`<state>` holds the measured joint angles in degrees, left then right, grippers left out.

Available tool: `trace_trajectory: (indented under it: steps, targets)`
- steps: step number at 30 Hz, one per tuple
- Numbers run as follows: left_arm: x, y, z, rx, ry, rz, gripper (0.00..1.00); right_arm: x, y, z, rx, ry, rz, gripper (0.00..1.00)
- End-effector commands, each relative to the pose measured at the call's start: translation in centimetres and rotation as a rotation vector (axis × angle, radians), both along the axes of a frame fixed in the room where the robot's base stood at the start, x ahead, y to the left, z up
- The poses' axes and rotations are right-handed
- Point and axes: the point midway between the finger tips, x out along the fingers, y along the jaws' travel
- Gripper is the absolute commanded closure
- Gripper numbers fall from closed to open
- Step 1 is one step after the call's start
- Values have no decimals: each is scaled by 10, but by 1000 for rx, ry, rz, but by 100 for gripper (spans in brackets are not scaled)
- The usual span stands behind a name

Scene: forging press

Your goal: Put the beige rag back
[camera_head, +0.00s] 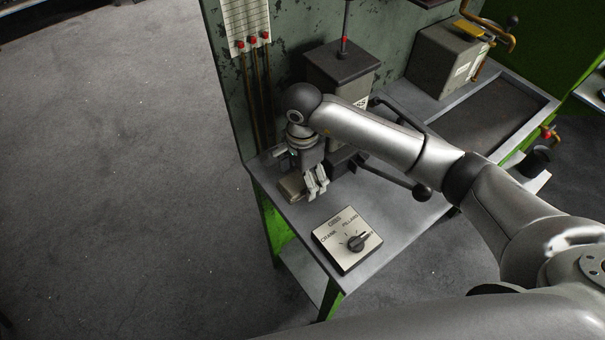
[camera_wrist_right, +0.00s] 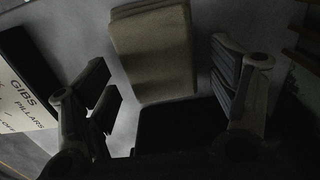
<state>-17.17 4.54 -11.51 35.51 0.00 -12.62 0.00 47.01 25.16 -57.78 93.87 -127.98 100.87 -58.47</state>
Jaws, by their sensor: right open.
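The beige rag (camera_head: 290,187) is a folded pad lying on the grey bench top near its left corner. It shows larger in the right wrist view (camera_wrist_right: 152,55), at the top between the finger lines. My right gripper (camera_head: 316,186) points down just right of the rag, partly covering it in the head view. Its fingers are spread in the wrist view (camera_wrist_right: 168,85), with nothing between their tips that I can see held. Whether the fingers touch the rag or hover above it is unclear. My left gripper is not in view.
A selector box (camera_head: 347,239) marked GIBS and PILLARS sits in front of the gripper. A dark grey pump unit (camera_head: 342,68) with a black-knobbed lever (camera_head: 421,192) stands behind. A recessed tray (camera_head: 487,115) and a grey box (camera_head: 446,56) are at back right. Bare bench (camera_head: 305,217) lies between.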

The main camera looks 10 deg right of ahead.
Motion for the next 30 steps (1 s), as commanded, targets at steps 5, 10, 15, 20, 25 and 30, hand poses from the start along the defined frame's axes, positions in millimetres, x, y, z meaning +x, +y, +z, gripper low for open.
trace_trajectory:
  steps: [5,10,15,20,25,30]
  targets:
    - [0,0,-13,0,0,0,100,3,1,32,2,-10,3,20]
    - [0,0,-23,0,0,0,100,2,0,69,1,-9,2,20]
    - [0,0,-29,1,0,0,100,1,0,98,1,-6,2,20]
    - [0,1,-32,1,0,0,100,1,0,114,1,-5,0,20]
    - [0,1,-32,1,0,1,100,1,0,119,1,-2,1,20]
    - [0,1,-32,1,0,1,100,1,0,119,1,-2,1,20]
